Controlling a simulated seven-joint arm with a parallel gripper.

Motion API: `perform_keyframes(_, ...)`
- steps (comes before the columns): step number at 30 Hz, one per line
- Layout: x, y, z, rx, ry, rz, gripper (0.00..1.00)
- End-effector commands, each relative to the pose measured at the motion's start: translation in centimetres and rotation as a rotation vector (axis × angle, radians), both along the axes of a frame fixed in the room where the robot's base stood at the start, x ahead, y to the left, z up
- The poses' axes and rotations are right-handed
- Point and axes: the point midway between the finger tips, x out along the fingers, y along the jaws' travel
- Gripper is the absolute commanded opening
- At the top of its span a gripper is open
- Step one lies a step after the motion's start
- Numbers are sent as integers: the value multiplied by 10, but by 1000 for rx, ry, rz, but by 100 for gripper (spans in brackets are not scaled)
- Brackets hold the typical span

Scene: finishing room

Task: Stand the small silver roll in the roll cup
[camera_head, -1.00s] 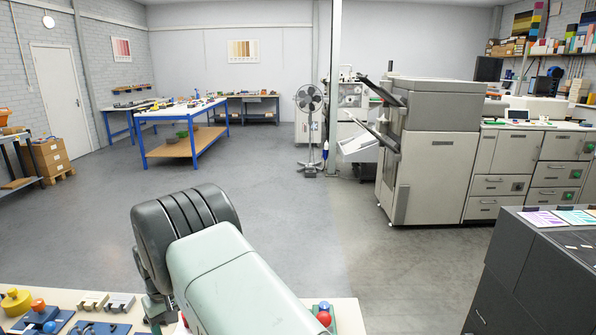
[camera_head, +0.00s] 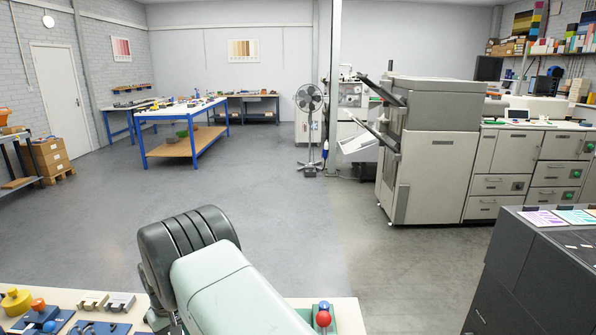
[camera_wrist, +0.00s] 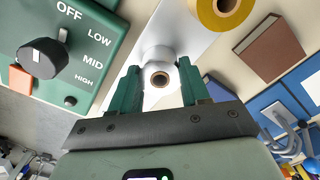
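In the wrist view, the small silver roll (camera_wrist: 160,93) shows end-on with its dark core hole towards the camera. It lies between the two green fingers of my gripper (camera_wrist: 161,84). The fingers are apart, one on each side of it; whether they press on it cannot be told. A pale, shiny round shape (camera_wrist: 157,54) shows just beyond the roll, over a white surface; I cannot tell if it is part of the roll or the roll cup. No roll cup can be made out clearly. In the head view my arm hides the gripper and the roll.
A green control box with a dial (camera_wrist: 42,57) stands close on the left in the wrist view. A yellow roll (camera_wrist: 222,10), a brown block (camera_wrist: 269,48) and blue fixtures (camera_wrist: 285,110) lie to the right.

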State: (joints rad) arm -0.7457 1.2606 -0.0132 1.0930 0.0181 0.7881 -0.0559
Motion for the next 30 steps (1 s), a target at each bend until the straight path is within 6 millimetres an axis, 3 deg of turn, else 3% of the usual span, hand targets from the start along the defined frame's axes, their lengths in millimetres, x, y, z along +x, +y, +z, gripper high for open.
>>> perform_keyframes(3,0,0,0,0,0,0,19)
perform_keyframes(8,0,0,6,1,-1,0,19)
perform_keyframes(30,0,0,65,1,-1,1,19)
